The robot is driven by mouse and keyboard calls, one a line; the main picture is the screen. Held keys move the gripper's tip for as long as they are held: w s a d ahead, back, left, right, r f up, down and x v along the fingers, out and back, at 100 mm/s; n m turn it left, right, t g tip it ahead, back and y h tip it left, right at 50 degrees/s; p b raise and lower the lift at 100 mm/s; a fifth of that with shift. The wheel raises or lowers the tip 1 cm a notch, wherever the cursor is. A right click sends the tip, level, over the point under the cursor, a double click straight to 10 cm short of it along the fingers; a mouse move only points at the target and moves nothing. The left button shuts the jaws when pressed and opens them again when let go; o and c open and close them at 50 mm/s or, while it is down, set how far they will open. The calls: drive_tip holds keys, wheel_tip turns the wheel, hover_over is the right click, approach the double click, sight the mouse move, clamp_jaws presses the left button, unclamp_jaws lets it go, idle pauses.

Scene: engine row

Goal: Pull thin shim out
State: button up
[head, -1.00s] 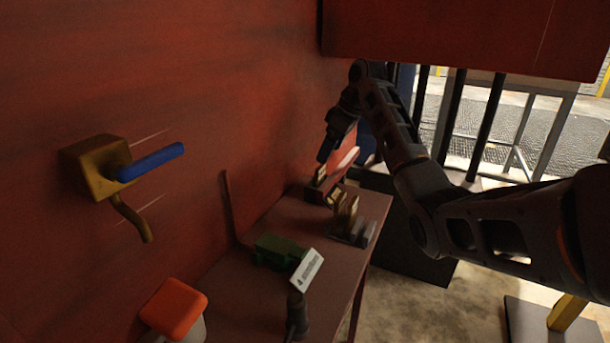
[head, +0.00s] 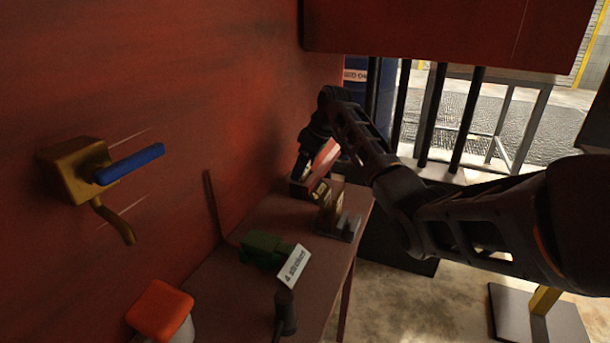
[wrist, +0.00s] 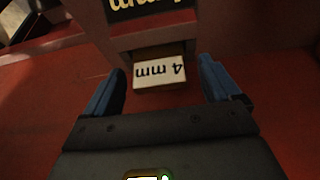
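Brass-coloured pieces (head: 331,208) stand on the bench just nearer.
The narrow bench (head: 225,290) runs along the red wall. On it are a green block (head: 262,250), a white label card (head: 295,266) and a dark upright cylinder (head: 286,313). A brass fitting with a blue handle (head: 130,163) juts from the wall. A red panel (head: 450,35) hangs above.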

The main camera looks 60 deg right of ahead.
drive_tip(key=c, duration=1.1)
drive_tip(key=shift+c, duration=0.2)
wheel_tip(320, 180, up, 4)
drive_tip(key=shift+r, duration=0.1)
drive_tip(key=s+d+r+b, duration=0.1)
drive_tip(key=s+d+r, duration=0.5)
drive_tip(key=s, duration=0.4)
drive_tip(key=shift+r, duration=0.4)
drive_tip(key=shift+r+p, duration=0.1)
drive_tip(key=shift+p, duration=0.25)
